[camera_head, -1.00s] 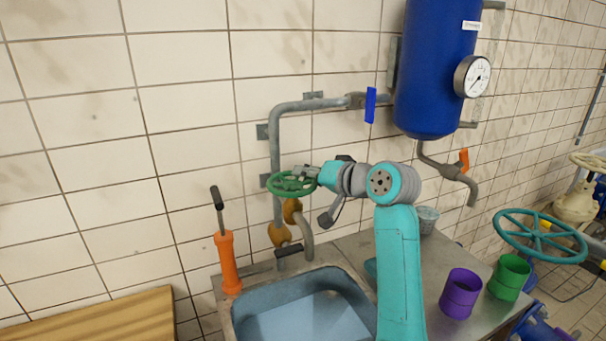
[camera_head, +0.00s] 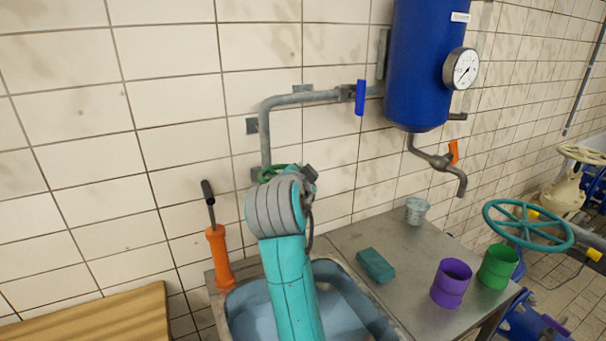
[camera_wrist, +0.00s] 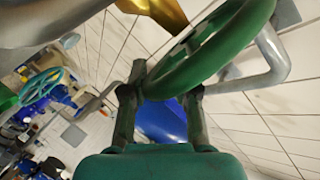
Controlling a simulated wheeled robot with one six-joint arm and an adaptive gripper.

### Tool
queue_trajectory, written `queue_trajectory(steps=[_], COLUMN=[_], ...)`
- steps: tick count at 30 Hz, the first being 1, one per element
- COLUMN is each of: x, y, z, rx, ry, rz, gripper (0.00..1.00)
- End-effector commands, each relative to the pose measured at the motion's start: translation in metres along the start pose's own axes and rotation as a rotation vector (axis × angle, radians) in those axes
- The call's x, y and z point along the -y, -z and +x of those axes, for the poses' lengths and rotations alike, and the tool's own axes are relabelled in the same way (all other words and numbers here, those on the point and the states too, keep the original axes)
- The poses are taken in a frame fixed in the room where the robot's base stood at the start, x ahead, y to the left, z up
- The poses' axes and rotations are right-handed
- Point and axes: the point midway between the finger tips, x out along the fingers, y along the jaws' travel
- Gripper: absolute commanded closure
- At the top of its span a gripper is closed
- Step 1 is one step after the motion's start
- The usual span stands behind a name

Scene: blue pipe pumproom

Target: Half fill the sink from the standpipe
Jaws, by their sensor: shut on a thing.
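The green handwheel (camera_head: 270,173) is on the standpipe (camera_head: 265,135) above the sink, mostly hidden behind my arm in the head view. Its thick rim (camera_wrist: 205,62) crosses the wrist view. My gripper (camera_wrist: 160,98) is shut on the rim, with a finger on either side in the wrist view; the head view hides it. The blue-grey sink (camera_head: 352,277) lies below, partly covered by my arm. A pale blue surface (camera_head: 340,318) shows inside it; I cannot tell how deep any water is. The spout's outlet is hidden.
A blue tank (camera_head: 415,70) with a gauge (camera_head: 462,68) hangs at right. A blue lever (camera_head: 360,97) is on the pipe. An orange hand pump (camera_head: 218,255) stands left of the sink.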

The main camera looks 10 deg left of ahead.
Motion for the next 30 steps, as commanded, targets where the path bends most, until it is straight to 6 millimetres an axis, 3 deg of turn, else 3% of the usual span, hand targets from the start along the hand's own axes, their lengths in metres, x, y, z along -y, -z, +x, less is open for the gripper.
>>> queue_trajectory(steps=[1, 12, 30], x=[-0.007, -0.008, -0.009], y=[-0.007, -0.009, -0.01], z=[0.001, -0.008, -0.01], rx=[-0.016, -0.169, -0.217], ry=[-0.047, -0.205, -0.257], rz=[0.001, 0.064, 0.086], gripper=[1.0, 1.0, 1.0])
